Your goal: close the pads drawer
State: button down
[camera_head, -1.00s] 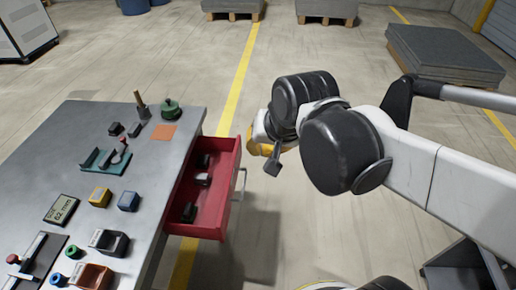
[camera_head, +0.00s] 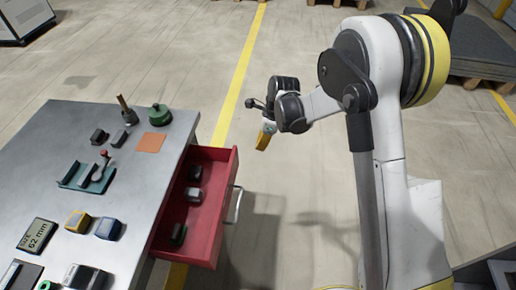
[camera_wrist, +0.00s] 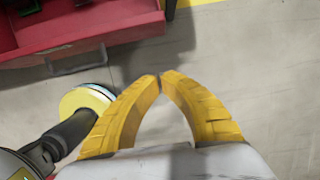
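The red pads drawer (camera_head: 207,240) is pulled out from the right side of the grey workbench and stands open. Three small dark and grey blocks lie inside it. Its metal handle (camera_head: 234,205) is on the outer right face. In the wrist view the drawer (camera_wrist: 110,22) fills the upper left, with its handle (camera_wrist: 77,66) along the front. My gripper (camera_head: 265,138) is beyond the drawer's far right corner, apart from it. In the wrist view the yellow fingertips (camera_wrist: 160,76) come together with nothing between them, to the right of the handle.
The workbench top (camera_head: 135,165) holds a green knobbed part (camera_head: 159,115), an orange square (camera_head: 151,143), a teal fixture (camera_head: 88,178), a 62 mm display (camera_head: 37,235) and small blocks. The floor (camera_head: 300,180) right of the drawer is clear. Pallets stand far back.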

jog(key=a+f+b, duration=0.5)
jog(key=a+f, duration=0.1)
jog(key=f, duration=0.3)
jog(key=shift+w+a+f, duration=0.2)
jog(key=shift+a+f, duration=0.05)
send_over(209, 163)
jog(key=shift+s+a, duration=0.15)
jog(key=shift+b, duration=0.3)
